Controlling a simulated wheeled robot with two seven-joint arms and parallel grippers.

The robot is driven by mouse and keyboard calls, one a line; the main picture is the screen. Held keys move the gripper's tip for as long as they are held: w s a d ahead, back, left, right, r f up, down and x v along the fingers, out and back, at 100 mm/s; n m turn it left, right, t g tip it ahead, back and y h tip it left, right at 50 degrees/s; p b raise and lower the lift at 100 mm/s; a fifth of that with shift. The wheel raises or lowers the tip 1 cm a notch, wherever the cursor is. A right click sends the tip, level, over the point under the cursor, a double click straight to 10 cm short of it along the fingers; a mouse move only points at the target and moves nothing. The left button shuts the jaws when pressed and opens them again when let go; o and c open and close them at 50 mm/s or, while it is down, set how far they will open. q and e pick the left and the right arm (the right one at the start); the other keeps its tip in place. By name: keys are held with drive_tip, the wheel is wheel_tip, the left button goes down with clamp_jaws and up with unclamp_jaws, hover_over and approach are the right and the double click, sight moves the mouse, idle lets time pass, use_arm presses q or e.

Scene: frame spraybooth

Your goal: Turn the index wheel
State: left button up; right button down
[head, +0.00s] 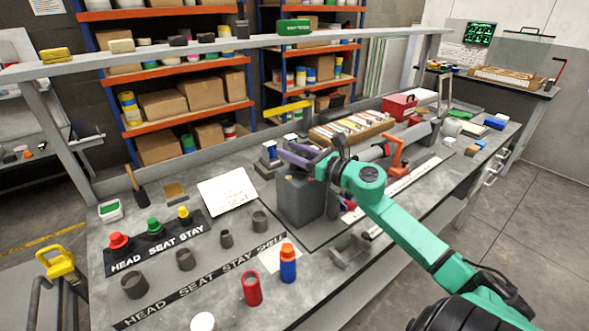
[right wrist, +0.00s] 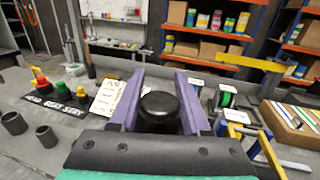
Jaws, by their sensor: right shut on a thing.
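My right gripper (head: 297,155) reaches in from the right over a grey block-shaped stand (head: 298,198) on the bench. Its purple fingers lie at the top of the stand. In the right wrist view, the fingers (right wrist: 160,92) are on either side of a black round knob (right wrist: 160,108), and the gripper is shut on it. The knob looks like the index wheel or its grip; the rest of the wheel is hidden by the gripper, so I cannot tell its turn. My left gripper is not in view.
Red, green and yellow caps (head: 118,241) stand on a labelled strip at left. Grey cups, a red cylinder (head: 251,288) and a blue-orange bottle (head: 288,263) stand in front. An orange clamp (head: 397,155) and a tray of strips (head: 350,128) are to the right. A white sheet (head: 228,190) lies left of the stand.

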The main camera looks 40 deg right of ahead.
drive_tip(key=n+y+b, duration=0.1)
drive_tip(key=b, duration=0.1)
drive_tip(key=n+g+y+b, duration=0.1)
drive_tip(key=y+b, duration=0.1)
drive_tip(key=n+g+y+b, duration=0.1)
drive_tip(key=y+b, duration=0.1)
drive_tip(key=shift+s+a+f+n, duration=0.15)
drive_tip(key=shift+a+f+n, duration=0.15)
drive_tip(key=shift+a, duration=0.05)
drive_tip(key=shift+s+a+r+n+g+y+b, duration=0.1)
drive_tip(key=shift+a+r+n+g+y+b, duration=0.1)
drive_tip(key=shift+n+g+y+b, duration=0.55)
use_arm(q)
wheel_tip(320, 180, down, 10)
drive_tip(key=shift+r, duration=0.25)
use_arm(e)
drive_tip(key=shift+s+a+r+n+g+y, duration=0.1)
drive_tip(key=shift+n+g+y, duration=0.25)
drive_tip(key=shift+y, duration=0.25)
drive_tip(key=shift+s+a+n+g+y, duration=0.1)
drive_tip(key=shift+n+g+y, duration=0.2)
drive_tip(key=shift+y, duration=0.25)
drive_tip(key=shift+c, duration=1.9)
unclamp_jaws()
drive_tip(key=shift+w, duration=0.1)
